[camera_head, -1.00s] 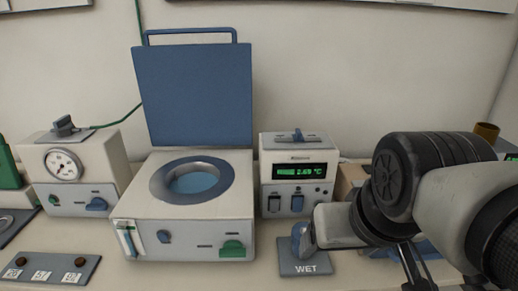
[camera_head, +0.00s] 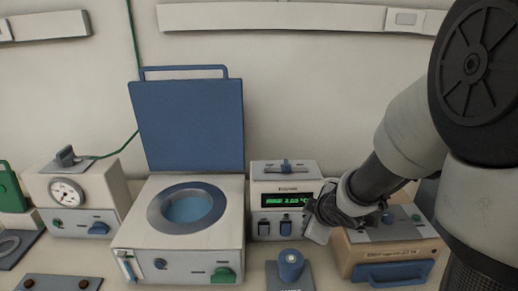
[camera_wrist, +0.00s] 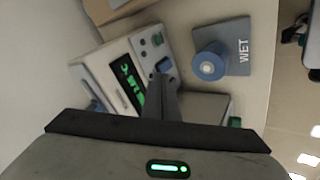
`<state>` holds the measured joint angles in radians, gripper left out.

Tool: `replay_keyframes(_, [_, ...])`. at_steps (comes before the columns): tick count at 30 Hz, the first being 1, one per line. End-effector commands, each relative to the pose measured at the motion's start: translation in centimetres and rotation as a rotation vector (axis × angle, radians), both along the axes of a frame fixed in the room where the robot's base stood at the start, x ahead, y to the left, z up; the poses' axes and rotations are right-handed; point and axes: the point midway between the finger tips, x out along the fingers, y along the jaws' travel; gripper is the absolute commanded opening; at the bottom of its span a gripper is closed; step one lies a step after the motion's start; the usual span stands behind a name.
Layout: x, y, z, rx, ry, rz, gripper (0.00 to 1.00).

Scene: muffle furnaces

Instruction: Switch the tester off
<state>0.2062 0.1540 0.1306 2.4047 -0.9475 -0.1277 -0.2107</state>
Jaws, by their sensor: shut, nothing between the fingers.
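A white box with a lit green display (camera_head: 285,182) stands right of the open-lidded blue and white unit; no label reading "tester" is legible. The box also shows tilted in the wrist view (camera_wrist: 92,72), with a blue control (camera_wrist: 163,65) close to the fingertips. My gripper (camera_head: 316,222) is shut and empty, in front of the box's right side. The fingers hide part of the front in the wrist view; contact cannot be told.
A blue knobbed piece (camera_head: 291,264) on a pad marked WET stands just in front. A tan box with a blue handle (camera_head: 395,275) is close on the right. The white unit with a raised blue lid (camera_head: 188,120) stands left.

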Motion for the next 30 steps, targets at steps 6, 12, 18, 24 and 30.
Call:
replay_keyframes(6, [-0.6, 5.0, -3.4, 0.087, 0.037, 0.286, 0.0])
replay_keyframes(12, [-1.4, 7.0, -4.5, 0.134, 0.043, 0.386, 0.0])
replay_keyframes(18, [-1.4, 7.1, -4.6, 0.138, 0.041, 0.394, 0.0])
replay_keyframes(24, [-1.3, 7.2, -4.9, 0.138, 0.042, 0.392, 0.0])
replay_keyframes(30, [-0.2, 8.2, -7.1, 0.138, 0.044, 0.393, 0.0])
